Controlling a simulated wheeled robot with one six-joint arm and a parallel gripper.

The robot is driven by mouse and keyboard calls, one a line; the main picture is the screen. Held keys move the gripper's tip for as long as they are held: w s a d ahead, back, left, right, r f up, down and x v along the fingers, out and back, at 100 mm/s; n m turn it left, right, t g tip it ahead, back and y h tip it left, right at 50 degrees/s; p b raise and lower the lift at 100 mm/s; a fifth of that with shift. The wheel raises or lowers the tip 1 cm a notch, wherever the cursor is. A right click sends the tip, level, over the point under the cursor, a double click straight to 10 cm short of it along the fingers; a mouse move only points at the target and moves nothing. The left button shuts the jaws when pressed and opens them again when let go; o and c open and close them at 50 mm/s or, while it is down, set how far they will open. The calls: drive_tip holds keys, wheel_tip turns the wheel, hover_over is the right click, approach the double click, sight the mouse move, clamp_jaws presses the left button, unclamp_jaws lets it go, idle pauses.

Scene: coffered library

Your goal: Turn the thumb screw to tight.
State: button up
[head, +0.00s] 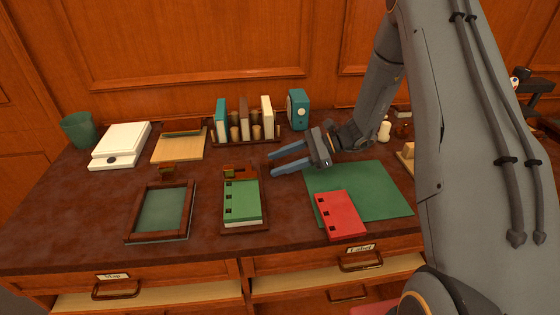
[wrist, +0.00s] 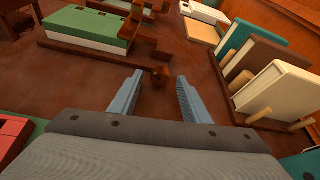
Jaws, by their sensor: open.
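My gripper (head: 273,165) is open, with two blue-grey fingers pointing left toward the frame. It also shows in the wrist view (wrist: 158,77). The green book (head: 243,200) lies in its wooden frame (head: 245,229), with a brown block (head: 238,172) at its back end. The screw is too small to make out clearly in the head view.
A book rack (head: 250,142) with upright books stands behind my gripper. A teal box (head: 298,110) is to its right. A red book (head: 339,213) lies on a green mat (head: 385,185). A second wooden frame (head: 158,238) is at left. Bare desk lies between the frames.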

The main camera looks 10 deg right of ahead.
drive_tip(key=c, duration=1)
drive_tip(key=shift+w+m+g, duration=0.15)
drive_tip(key=shift+m+g, duration=0.75)
drive_tip(key=shift+m, duration=0.1)
drive_tip(key=shift+c, duration=0.2)
drive_tip(key=o, duration=1)
drive_tip(key=shift+o, duration=0.2)
drive_tip(key=shift+d+b, duration=0.1)
drive_tip(key=shift+b, duration=0.2)
drive_tip(key=b+v, duration=0.2)
drive_tip(key=v, duration=0.4)
drive_tip(key=shift+d+r, duration=0.2)
drive_tip(key=shift+d, duration=0.15)
drive_tip(key=shift+d+r, duration=0.2)
drive_tip(key=shift+d, duration=0.2)
